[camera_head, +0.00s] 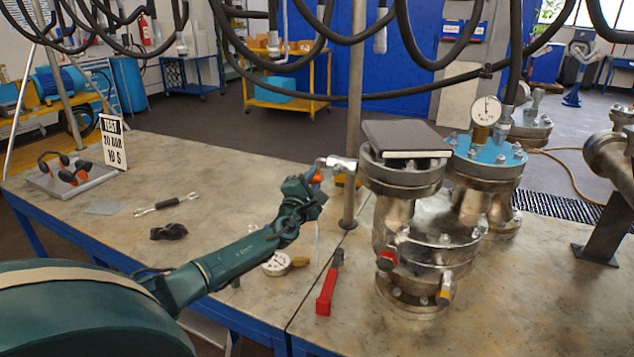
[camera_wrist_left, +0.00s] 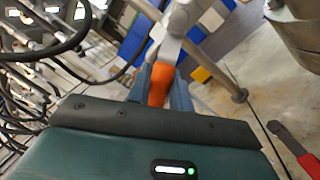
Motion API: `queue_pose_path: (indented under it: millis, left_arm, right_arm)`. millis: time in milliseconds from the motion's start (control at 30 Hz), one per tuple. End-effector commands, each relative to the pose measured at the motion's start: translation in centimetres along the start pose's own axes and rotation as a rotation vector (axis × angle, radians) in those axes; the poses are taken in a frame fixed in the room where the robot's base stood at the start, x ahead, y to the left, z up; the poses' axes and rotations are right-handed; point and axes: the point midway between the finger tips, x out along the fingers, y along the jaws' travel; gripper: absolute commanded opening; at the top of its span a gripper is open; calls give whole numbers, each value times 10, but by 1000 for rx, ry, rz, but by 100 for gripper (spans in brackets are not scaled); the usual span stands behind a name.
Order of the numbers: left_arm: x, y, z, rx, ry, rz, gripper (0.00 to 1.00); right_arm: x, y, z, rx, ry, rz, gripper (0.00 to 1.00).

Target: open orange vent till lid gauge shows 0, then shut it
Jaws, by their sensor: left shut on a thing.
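The orange vent handle (camera_wrist_left: 158,85) sits between the fingers of my left gripper (camera_head: 318,178) in the left wrist view. My left gripper is shut on it. The vent's silver body (camera_head: 338,162) sticks out to the left from the flanged vessel (camera_head: 402,178); little of the orange shows in the head view. The lid gauge (camera_head: 487,110), a round white dial, stands upright on the blue lid (camera_head: 486,147) to the right. Its needle is too small to read surely. My right gripper is in neither view.
A dark book (camera_head: 404,138) lies on the left vessel top. A red-handled tool (camera_head: 329,285), a loose gauge (camera_head: 277,263) and a wrench (camera_head: 167,204) lie on the table. A metal post (camera_head: 352,110) stands behind my gripper. Black hoses (camera_head: 420,62) hang overhead.

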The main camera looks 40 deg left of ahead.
Motion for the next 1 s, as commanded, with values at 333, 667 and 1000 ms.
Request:
queue_pose_path:
  millis: [333, 667, 1000]
  left_arm:
    - [4, 19, 2, 275, -53, 1, 0]
    - [5, 26, 5, 409, -79, 1, 0]
    - [6, 27, 6, 437, -85, 1, 0]
  right_arm:
    - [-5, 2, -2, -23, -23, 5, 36]
    - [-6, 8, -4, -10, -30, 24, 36]
    - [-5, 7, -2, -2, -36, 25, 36]
